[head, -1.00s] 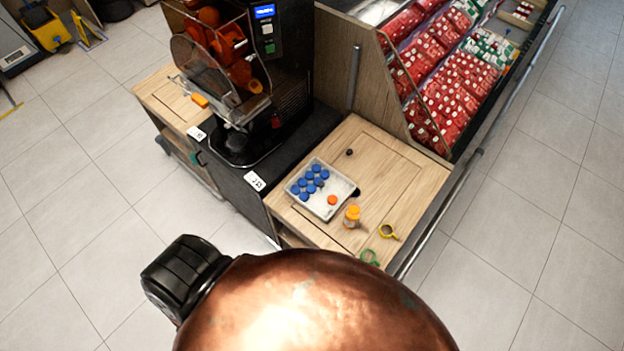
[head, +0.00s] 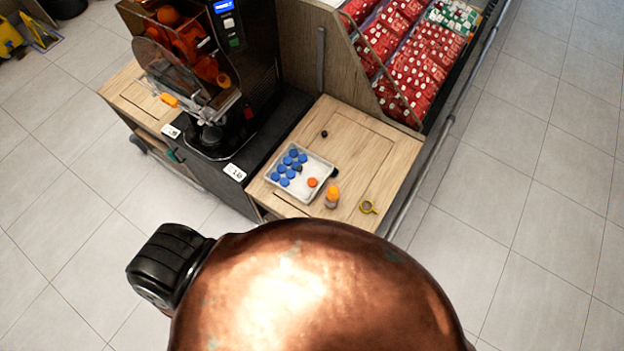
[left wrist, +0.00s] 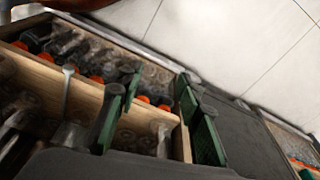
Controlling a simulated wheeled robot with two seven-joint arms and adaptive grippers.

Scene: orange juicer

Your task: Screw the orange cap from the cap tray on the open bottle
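The cap tray (head: 318,168) is a light tray on the wooden counter in the head view. It holds several blue caps (head: 284,172) and one orange cap (head: 312,182) near its right side. A small bottle (head: 331,198), orange in its upper part, stands just right of the tray. It is too small to tell whether its mouth is open. In the left wrist view, two dark green fingers of my left gripper (left wrist: 160,112) are apart with nothing seen held between them. They are over a wooden compartment. Neither gripper shows in the head view.
A juicer (head: 195,75) with oranges stands left of the tray. A case of red packs (head: 415,65) is behind the counter. The wooden compartment (left wrist: 150,112) holds several bottle-like items, some with orange parts.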

